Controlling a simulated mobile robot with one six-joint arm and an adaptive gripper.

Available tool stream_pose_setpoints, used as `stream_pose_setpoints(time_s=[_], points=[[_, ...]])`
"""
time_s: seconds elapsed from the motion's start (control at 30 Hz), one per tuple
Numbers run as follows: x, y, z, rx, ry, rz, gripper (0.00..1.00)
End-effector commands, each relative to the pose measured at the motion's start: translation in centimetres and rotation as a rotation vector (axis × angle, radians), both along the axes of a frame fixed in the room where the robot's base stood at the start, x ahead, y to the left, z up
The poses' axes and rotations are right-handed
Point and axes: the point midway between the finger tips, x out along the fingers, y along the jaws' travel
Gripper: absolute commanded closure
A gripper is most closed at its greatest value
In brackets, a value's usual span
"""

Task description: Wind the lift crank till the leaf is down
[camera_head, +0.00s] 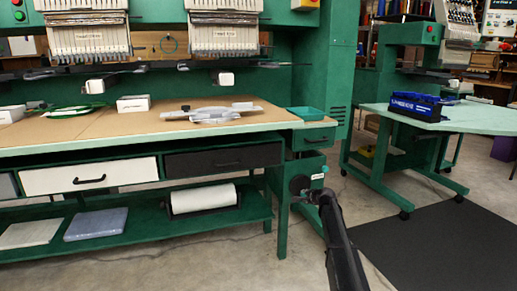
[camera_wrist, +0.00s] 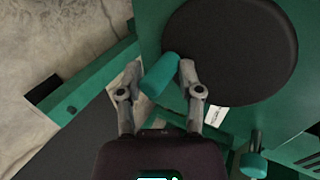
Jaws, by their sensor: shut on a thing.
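The crank shows in the wrist view as a round black disc (camera_wrist: 235,50) with a teal handle (camera_wrist: 160,76) sticking out beside its edge. I cannot tell which panel is the leaf; the tabletop (camera_head: 90,125) looks level.
A second teal knob (camera_wrist: 253,165) and a white label (camera_wrist: 214,116) are close to the disc. A flat grey piece (camera_head: 208,114) and a teal tray (camera_head: 307,113) lie on the table. A black mat (camera_head: 440,240) and a green side table (camera_head: 440,119) are at right.

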Motion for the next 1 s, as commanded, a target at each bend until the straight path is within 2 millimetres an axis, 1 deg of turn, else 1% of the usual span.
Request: stream_pose_setpoints(time_s=[0.03,0.2,0.33,0.77,0.87,1.0], points=[[0.3,-0.7,0.6,-0.001,-0.003,-0.006,1.0],[0.9,-2.1,1.8,0.002,-0.006,-0.009,1.0],[1.3,-2.7,2.3,0.003,-0.007,-0.009,1.0],[1.5,-2.6,2.5,0.007,-0.008,-0.006,1.0],[1.5,-2.5,3.0,0.007,-0.008,-0.006,1.0],[1.5,-2.3,4.4,0.008,-0.008,-0.005,1.0]])
